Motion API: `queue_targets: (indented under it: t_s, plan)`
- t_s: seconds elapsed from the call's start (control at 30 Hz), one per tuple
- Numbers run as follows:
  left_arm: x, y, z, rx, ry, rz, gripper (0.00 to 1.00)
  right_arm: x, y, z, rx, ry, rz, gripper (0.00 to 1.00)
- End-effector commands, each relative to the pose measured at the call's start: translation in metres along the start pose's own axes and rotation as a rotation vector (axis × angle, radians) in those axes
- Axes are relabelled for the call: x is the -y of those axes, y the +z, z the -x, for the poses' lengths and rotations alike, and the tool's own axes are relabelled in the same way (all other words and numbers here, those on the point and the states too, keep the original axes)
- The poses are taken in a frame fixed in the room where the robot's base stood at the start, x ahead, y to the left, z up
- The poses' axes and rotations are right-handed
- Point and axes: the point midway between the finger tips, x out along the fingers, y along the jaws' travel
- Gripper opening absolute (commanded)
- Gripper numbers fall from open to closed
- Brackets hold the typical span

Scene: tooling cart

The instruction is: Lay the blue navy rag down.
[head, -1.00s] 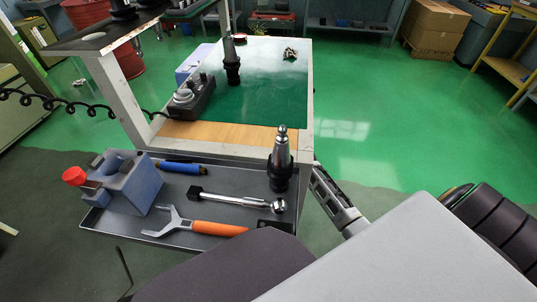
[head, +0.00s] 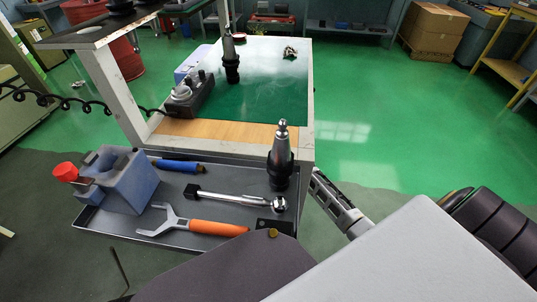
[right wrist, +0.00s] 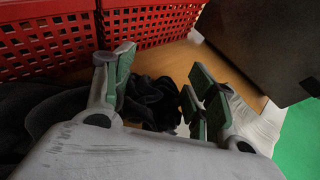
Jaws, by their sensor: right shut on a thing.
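The navy rag (right wrist: 152,98) looks almost black in the right wrist view. It is bunched between and behind the fingers of my right gripper (right wrist: 158,92), with more dark cloth spread to the left. My right gripper is shut on the rag, its green-padded fingers apart with cloth between them. Whether the rag touches the surface beneath is hard to tell. The rag does not show in the head view, and my left gripper is not in view.
In the right wrist view, red perforated bins (right wrist: 45,40) stand behind the rag, on a wooden surface (right wrist: 175,60). A dark panel (right wrist: 260,45) is at the upper right. In the head view, the cart's grey tray (head: 130,228) holds a wrench (head: 200,228), a blue block and other tools.

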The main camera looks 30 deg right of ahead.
Motion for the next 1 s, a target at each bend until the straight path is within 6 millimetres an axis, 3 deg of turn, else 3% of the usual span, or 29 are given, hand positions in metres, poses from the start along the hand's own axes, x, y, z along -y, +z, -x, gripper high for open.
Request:
queue_targets:
  t_s: [0.7,0.73,0.9,1.0]
  plan:
    - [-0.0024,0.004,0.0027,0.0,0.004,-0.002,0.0,0.0002,-0.0087,-0.0036,0.0,-0.001,0.0,0.29]
    - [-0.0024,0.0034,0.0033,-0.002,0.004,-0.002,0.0,0.0001,-0.0093,-0.0036,-0.001,0.0,0.0,0.57]
    - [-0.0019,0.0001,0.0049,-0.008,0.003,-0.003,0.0,0.0,-0.0097,-0.0034,-0.002,0.0,0.001,0.77]
    - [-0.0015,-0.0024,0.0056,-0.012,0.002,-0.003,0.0,0.0,-0.0096,-0.0034,-0.002,0.0,0.001,0.77]
